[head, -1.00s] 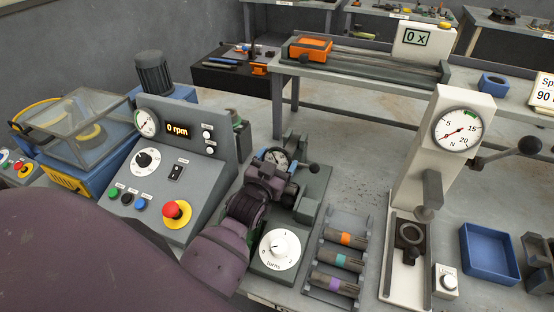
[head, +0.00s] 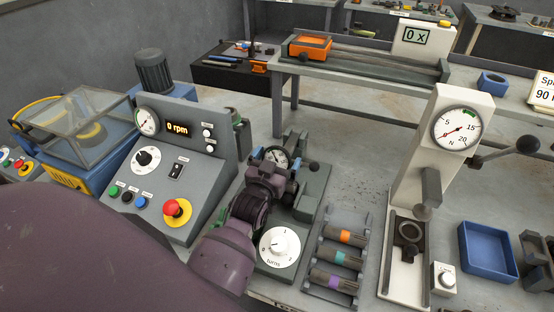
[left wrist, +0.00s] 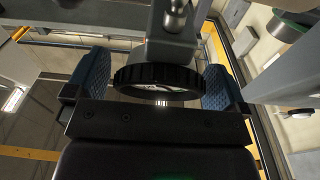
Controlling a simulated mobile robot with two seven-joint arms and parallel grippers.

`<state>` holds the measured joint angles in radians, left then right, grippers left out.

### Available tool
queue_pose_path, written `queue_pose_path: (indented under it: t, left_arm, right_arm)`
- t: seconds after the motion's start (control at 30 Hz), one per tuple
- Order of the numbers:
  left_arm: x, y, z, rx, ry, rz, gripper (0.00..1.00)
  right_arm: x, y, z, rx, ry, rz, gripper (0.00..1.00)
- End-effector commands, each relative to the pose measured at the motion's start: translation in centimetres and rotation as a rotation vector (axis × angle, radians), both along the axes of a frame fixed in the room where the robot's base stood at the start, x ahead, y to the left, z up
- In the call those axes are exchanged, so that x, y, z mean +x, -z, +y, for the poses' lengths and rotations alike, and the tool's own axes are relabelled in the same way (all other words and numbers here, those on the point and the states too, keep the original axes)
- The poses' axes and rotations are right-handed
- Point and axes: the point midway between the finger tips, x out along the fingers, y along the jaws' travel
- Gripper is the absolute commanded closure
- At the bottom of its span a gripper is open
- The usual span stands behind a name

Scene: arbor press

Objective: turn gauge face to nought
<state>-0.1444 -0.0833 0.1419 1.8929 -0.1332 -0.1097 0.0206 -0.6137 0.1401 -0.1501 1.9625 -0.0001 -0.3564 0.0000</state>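The small dial gauge (head: 275,157) sits upright at the back of the grey fixture in the head view. Its face is white with a dark rim; the needle reading is too small to tell. My left gripper (head: 274,160) reaches it from the front, blue fingertips on either side. In the left wrist view the gauge's black knurled rim (left wrist: 158,78) lies between the blue pads of my left gripper (left wrist: 157,85). The face is mostly hidden there. My right gripper is out of view.
A white "turns" dial (head: 279,246) is on the fixture's front. A control panel (head: 172,165) with a red stop button stands left. A rack of banded cylinders (head: 340,258), the arbor press (head: 440,165) and a blue tray (head: 487,251) stand right.

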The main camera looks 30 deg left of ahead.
Motion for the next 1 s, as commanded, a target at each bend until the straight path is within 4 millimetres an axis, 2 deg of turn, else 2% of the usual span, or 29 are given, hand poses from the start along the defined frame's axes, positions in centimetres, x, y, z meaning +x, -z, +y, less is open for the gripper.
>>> queue_pose_path:
  t: [0.2,0.37,1.0]
  left_arm:
    - [0.0,-0.3,0.0,0.001,0.0,-0.001,0.0]
    - [0.0,-2.0,0.0,0.002,0.0,-0.003,0.0]
    - [0.0,-14.6,0.0,0.001,0.001,-0.005,0.0]
  right_arm:
    - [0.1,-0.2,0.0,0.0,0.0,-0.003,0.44]
    - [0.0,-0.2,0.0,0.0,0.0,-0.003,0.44]
    - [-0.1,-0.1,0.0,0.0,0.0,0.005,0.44]
